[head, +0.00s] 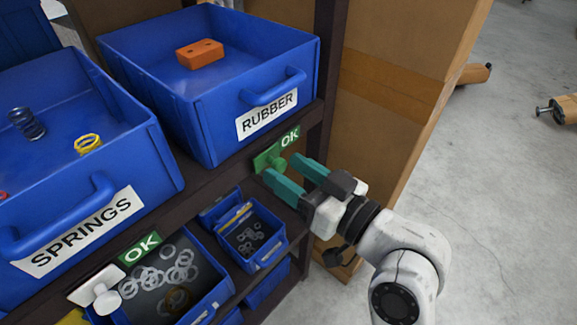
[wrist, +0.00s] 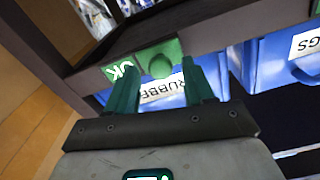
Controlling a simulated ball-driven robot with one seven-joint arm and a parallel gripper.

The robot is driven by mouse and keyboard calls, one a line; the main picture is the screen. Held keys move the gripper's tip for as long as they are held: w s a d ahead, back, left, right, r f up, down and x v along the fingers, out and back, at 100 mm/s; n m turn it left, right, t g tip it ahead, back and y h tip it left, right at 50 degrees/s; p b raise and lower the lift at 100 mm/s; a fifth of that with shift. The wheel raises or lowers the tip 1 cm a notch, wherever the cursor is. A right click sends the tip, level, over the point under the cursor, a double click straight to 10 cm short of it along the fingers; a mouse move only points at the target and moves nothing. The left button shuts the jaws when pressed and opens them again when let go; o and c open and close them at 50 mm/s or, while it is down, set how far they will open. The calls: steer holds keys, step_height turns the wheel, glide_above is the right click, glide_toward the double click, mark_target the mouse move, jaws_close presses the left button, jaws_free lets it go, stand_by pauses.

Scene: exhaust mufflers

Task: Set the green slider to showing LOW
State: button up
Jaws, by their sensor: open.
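The green slider (head: 265,159) sits on the dark shelf edge below the RUBBER bin, with a round knob. The green label beside it (head: 290,137) reads OK. My gripper (head: 281,167) is open, its two teal fingers pointing at the slider. In the wrist view the green slider's knob (wrist: 159,66) shows between the two fingertips of my gripper (wrist: 158,72), with space on both sides. The OK label (wrist: 122,70) shows upside down there, partly behind one finger. Whether the fingers reach past the knob is hard to tell.
A white slider (head: 97,290) with its own OK label (head: 139,247) is on the same shelf edge, under the SPRINGS bin (head: 140,168). The blue RUBBER bin (head: 190,110) holds an orange block (head: 200,53). Cardboard (head: 385,100) stands behind my gripper. Open floor lies to the right.

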steer(key=shift+w+a, duration=0.3)
steer(key=shift+a, duration=0.1)
jaws_close()
stand_by(0.5)
